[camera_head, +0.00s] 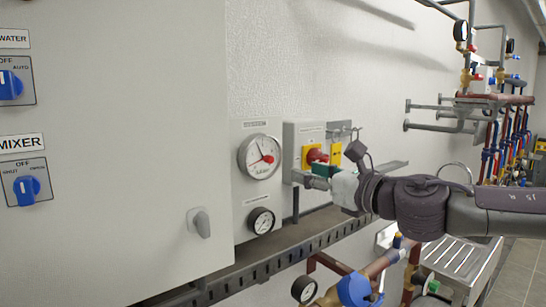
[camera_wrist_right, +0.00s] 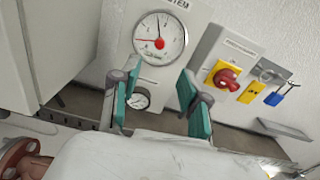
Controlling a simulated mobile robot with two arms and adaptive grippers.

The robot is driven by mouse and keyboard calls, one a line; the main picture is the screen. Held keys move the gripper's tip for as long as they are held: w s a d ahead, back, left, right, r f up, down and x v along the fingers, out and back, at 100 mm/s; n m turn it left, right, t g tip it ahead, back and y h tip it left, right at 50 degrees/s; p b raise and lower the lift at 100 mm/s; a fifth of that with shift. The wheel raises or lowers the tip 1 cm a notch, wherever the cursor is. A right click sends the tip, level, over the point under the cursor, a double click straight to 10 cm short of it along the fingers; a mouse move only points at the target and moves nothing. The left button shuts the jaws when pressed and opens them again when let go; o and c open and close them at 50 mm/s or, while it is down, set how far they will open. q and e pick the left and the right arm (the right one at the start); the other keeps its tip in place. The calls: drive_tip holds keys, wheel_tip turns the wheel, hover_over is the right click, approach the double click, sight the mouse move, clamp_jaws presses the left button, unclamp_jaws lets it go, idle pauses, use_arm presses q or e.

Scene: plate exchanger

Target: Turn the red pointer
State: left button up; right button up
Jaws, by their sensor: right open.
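The red pointer (camera_wrist_right: 159,43) sits at the centre of the large round white gauge (camera_wrist_right: 175,55) on the wall panel; a thin dark needle also crosses its dial. In the head view the red pointer (camera_head: 268,159) and gauge (camera_head: 254,165) are left of my right gripper (camera_head: 318,174). In the wrist view my right gripper (camera_wrist_right: 160,97) is open and empty, its two green-padded fingers spread below the gauge. Neither finger appears to touch the gauge or pointer. My left gripper is not in view.
A small gauge (camera_head: 261,221) is below the large one. A red rotary switch (camera_wrist_right: 227,77) on a yellow plate and a blue padlock (camera_wrist_right: 275,98) are to the right. A grey perforated rail (camera_head: 270,253) runs below. The cabinet (camera_head: 120,190) stands at left.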

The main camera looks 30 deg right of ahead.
drive_tip(key=p, duration=0.2)
approach(271, 161)
drive_tip(key=w, duration=0.5)
drive_tip(key=shift+w+p, duration=0.3)
drive_tip(key=shift+w, duration=0.1)
drive_tip(key=shift+w+a, duration=0.15)
drive_tip(key=shift+w, duration=1.15)
clamp_jaws()
